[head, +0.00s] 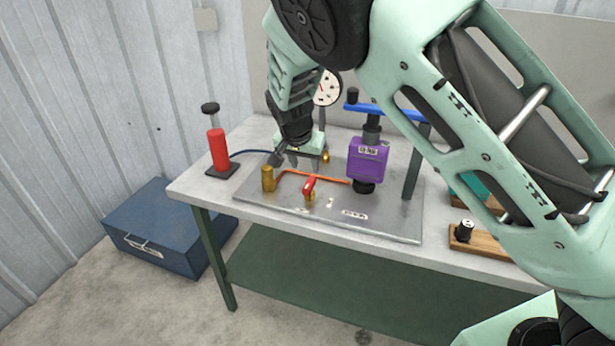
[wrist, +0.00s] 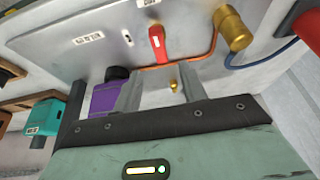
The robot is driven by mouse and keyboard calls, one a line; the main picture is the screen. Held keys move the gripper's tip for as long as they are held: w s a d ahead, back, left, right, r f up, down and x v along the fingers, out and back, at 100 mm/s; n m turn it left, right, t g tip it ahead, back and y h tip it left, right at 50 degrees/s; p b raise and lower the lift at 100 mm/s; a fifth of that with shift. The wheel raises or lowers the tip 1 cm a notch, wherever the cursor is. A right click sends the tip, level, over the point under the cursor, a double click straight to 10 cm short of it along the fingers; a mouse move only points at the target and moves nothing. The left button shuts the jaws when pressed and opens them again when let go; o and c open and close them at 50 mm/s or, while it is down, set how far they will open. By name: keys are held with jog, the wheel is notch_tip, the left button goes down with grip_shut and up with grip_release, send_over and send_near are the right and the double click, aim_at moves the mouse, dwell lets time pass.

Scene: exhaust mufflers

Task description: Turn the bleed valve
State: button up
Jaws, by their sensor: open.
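The bleed valve has a red lever handle (head: 309,185) on a small brass body, set on the grey metal plate (head: 390,228) on the bench. In the wrist view the red handle (wrist: 157,42) is beyond my fingertips, roughly in line with the gap between them. My gripper (head: 306,163) is open and empty, pointing down above the plate, behind the valve in the head view. In the wrist view both fingers of my gripper (wrist: 158,82) are spread, apart from the handle. Nothing hides the handle.
An orange pipe (head: 330,180) runs around the valve from a brass cylinder (head: 268,178). A purple block (head: 367,160) under a blue bar stands to the right. A red pump (head: 218,148) is at the left, a gauge (head: 327,90) behind. A blue box (head: 160,228) sits on the floor.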

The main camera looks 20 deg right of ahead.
aim_at(310, 182)
jog(key=p+x, duration=0.1)
jog(key=x, duration=0.7)
jog(key=shift+f, duration=0.25)
grip_shut()
